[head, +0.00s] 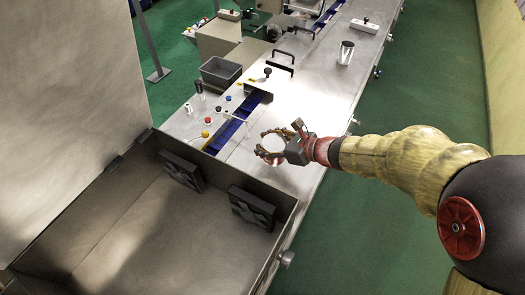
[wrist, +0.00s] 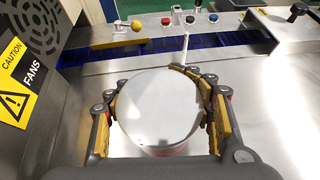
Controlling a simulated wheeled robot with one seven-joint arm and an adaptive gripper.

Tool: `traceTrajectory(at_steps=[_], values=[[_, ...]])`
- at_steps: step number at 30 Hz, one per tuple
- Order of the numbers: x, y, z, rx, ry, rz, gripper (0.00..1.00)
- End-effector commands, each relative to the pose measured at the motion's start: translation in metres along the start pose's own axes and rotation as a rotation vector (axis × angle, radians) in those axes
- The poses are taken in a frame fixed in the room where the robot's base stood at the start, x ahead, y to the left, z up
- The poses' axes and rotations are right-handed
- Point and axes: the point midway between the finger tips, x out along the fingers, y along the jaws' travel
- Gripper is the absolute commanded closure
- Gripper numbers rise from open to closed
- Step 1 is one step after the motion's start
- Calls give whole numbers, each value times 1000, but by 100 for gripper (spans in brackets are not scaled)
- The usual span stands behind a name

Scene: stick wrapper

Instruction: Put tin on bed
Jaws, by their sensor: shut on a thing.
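A round tin with a pale, flat top (wrist: 158,105) sits between the fingers of my gripper (wrist: 160,110) in the wrist view. The yellow-padded fingers are shut on it from both sides. In the head view my gripper (head: 272,146) is over the metal machine bed (head: 318,80), near its right edge, and the tin (head: 270,157) shows only in part between the fingers. I cannot tell whether the tin touches the metal surface below it.
An open metal box with black fans (head: 181,171) stands at the lower left. A blue channel (head: 232,126) runs along the machine beside several buttons.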

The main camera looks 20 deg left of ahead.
Motion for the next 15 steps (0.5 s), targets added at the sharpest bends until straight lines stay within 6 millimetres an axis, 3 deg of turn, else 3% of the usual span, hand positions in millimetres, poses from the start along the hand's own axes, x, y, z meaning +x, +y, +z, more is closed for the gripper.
traceTrajectory(at_steps=[4,9,15], values=[[13,0,-6,1,1,2,88],[25,-1,-30,2,1,1,88],[25,-1,-30,-1,-1,0,88]])
